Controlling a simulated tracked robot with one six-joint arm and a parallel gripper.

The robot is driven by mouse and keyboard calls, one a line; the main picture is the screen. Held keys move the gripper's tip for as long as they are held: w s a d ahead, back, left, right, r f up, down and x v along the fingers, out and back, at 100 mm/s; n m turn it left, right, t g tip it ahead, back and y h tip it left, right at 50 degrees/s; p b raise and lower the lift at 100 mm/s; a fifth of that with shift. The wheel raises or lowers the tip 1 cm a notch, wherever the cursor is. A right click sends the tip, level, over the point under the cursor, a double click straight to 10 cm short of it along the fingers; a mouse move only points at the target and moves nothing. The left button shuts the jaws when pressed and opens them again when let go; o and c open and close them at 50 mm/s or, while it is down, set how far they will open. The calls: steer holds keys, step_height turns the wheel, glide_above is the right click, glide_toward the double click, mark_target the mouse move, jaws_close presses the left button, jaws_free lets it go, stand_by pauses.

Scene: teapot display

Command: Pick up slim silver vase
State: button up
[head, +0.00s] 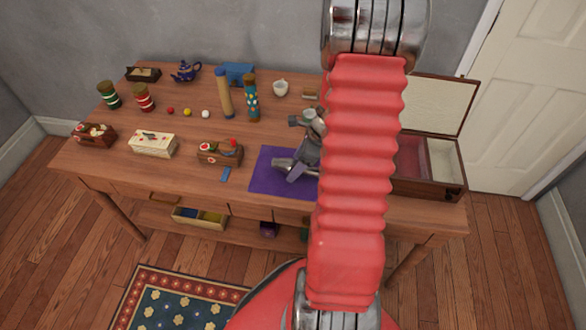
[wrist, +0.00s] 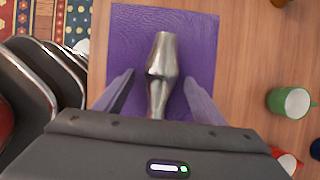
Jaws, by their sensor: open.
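The slim silver vase (wrist: 163,60) lies on its side on the purple mat (wrist: 200,30), between the two fingers of my gripper (wrist: 160,78) in the wrist view. My gripper is open, with a gap showing on each side of the vase. The lower end of the vase runs out of sight behind the gripper body. In the head view my gripper (head: 298,172) is over the purple mat (head: 268,184), and part of the silver vase (head: 281,162) shows beside it. My red arm hides the mat's right side.
An open case (head: 432,185) stands at the table's right end. Tall vases (head: 251,98), a blue teapot (head: 186,71) and decorated boxes (head: 152,144) stand left and behind. A small blue block (head: 226,174) lies left of the mat. A green mug (wrist: 288,102) stands right in the wrist view.

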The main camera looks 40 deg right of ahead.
steer(key=c, duration=1.3)
steer(key=shift+r, duration=0.1)
step_height(320, 180, up, 10)
stand_by(0.4)
stand_by(0.4)
